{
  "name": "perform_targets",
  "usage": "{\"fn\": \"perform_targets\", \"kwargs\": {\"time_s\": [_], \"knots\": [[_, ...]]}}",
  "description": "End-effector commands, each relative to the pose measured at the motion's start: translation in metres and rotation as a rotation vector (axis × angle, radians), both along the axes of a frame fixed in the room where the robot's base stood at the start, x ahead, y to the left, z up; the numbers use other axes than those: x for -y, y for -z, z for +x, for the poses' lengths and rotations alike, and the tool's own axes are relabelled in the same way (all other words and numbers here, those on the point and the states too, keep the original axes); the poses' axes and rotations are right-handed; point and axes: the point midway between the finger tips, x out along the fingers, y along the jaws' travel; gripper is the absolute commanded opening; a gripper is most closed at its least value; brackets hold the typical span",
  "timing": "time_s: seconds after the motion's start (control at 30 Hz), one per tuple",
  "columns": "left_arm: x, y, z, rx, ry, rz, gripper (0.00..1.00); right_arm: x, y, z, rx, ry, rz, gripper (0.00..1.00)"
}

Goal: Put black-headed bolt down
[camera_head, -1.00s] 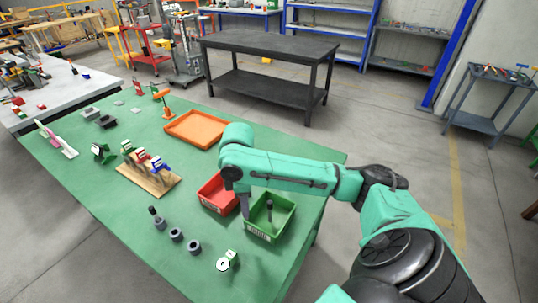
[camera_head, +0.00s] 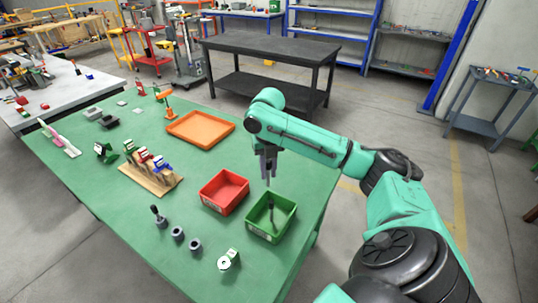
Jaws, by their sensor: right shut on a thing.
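My right gripper (camera_head: 268,172) is over the table, above the back edge of the green bin (camera_head: 249,227). It is shut on a thin dark piece, taken to be the black-headed bolt, of which only a small bit shows below the fingers. Another dark bolt-like piece (camera_head: 272,205) stands in the green bin, below the gripper and apart from it. The red bin (camera_head: 240,178) to the left looks empty. My left gripper is not in view.
Several grey ring-like jack bodies (camera_head: 177,233) stand at the front left, one with a dark-headed bolt in it. A white round part (camera_head: 226,262) lies nearby. An orange tray (camera_head: 172,128) and a wooden holder with coloured tools (camera_head: 150,181) are further back. The table's right edge is close.

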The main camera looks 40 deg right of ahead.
Motion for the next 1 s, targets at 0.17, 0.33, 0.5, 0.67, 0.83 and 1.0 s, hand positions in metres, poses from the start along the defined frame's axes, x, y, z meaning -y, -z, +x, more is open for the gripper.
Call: {"fn": "perform_targets", "kwargs": {"time_s": [0.17,0.33,0.5,0.67,0.83,1.0], "knots": [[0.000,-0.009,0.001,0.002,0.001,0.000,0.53,0.000,0.049,-0.002,-0.007,0.001,0.000,0.00],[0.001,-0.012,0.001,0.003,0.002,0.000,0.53,0.000,0.082,0.000,-0.002,0.001,0.001,0.00],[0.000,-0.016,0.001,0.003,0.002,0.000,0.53,-0.001,0.113,-0.001,-0.004,0.002,0.002,0.00],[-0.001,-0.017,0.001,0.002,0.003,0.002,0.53,0.000,0.130,0.000,0.001,0.001,0.000,0.00],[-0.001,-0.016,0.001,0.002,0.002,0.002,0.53,0.000,0.130,0.000,0.002,0.001,-0.001,0.00],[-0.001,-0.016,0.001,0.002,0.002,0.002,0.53,0.000,0.132,0.000,0.001,0.001,0.000,0.35]]}}
